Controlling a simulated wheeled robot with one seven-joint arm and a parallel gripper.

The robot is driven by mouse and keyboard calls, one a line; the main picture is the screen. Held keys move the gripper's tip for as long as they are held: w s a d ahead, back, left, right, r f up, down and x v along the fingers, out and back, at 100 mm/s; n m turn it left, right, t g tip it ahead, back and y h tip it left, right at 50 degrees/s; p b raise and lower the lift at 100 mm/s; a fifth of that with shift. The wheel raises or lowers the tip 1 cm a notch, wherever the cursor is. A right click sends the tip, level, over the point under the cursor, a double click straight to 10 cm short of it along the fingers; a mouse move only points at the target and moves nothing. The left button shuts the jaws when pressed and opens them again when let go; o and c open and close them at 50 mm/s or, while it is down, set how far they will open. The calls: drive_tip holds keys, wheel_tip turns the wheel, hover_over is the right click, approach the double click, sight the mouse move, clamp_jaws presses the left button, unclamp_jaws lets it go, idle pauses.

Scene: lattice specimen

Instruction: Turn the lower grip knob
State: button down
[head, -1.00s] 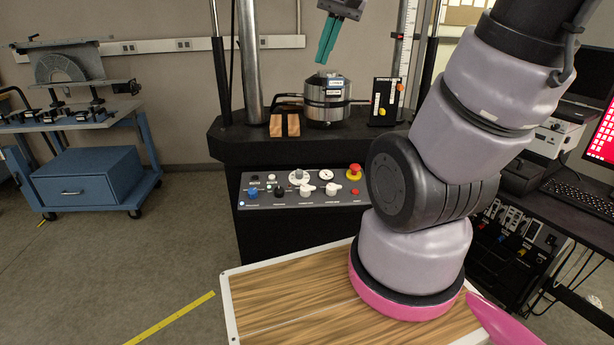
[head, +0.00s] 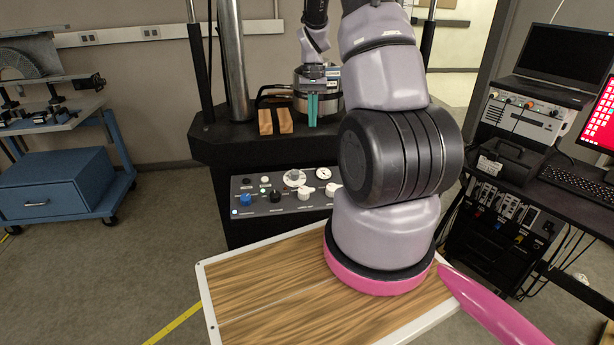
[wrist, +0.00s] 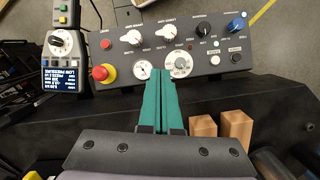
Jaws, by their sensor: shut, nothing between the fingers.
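The control panel (head: 270,208) sits on the front of the black test machine and shows upside down in the wrist view (wrist: 205,48). In the head view one white knob (head: 306,191) is clear and the other (head: 333,189) is partly behind my arm. My gripper (head: 312,125) is shut and empty, teal fingers pointing down above the panel. In the wrist view the fingertips (wrist: 161,77) appear between two round dials, short of the knobs.
The panel also holds a red emergency button (wrist: 103,73), a black knob (wrist: 202,29) and a blue knob (wrist: 237,25). Two wooden blocks (head: 275,121) stand on the machine's ledge beside a metal cylinder. A wood-topped surface (head: 262,285) lies in front of the machine.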

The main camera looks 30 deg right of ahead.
approach(304, 193)
drive_tip(key=d+f, duration=0.1)
drive_tip(key=f, duration=0.1)
drive_tip(key=d+f, duration=0.1)
drive_tip(key=f, duration=0.1)
drive_tip(key=w+d+f, duration=0.1)
drive_tip(key=f, duration=0.1)
drive_tip(key=shift+f, duration=0.4)
